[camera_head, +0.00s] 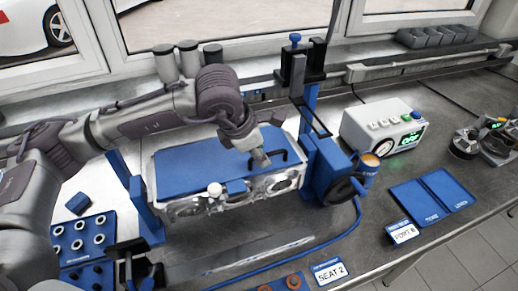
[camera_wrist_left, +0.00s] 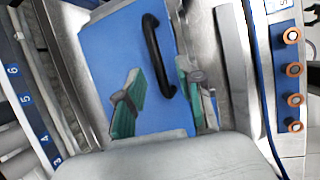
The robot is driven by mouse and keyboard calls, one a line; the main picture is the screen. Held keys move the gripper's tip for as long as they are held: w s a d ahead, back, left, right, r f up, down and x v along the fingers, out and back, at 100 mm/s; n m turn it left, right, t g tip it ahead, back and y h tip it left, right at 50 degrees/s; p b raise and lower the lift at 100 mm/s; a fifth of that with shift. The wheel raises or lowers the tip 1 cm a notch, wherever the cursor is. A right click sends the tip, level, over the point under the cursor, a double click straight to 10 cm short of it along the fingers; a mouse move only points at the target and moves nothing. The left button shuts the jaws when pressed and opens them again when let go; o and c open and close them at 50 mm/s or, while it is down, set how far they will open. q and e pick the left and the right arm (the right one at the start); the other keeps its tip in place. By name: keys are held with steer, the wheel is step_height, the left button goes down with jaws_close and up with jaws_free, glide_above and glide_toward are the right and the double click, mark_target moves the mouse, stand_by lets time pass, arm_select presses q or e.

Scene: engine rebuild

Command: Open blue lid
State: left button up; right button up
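The blue lid (camera_head: 190,163) lies flat on top of the metal engine block (camera_head: 240,194), between blue stand posts. A black bar handle (camera_head: 283,158) is fixed near the lid's right end. My left gripper (camera_head: 262,160) is low over the lid, right by the handle. In the left wrist view the blue lid (camera_wrist_left: 98,50) and black handle (camera_wrist_left: 157,58) show. My left gripper (camera_wrist_left: 160,95) has its green-padded fingers apart, with the handle's near end appearing between them. I cannot tell whether they touch it.
A tall stand (camera_head: 309,95) rises behind the handle. A white device with a green display (camera_head: 385,125) and a blue folder (camera_head: 432,197) are on the right. A blue tray of rings (camera_head: 87,238) is at left front. A blue cable runs along the front.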

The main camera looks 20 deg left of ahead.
arm_select(q)
jaws_close()
arm_select(e)
steer(key=shift+s+a, duration=0.1)
steer(key=shift+s, duration=0.05)
arm_select(q)
steer(key=shift+r, duration=0.15)
arm_select(e)
steer(key=shift+d, duration=0.2)
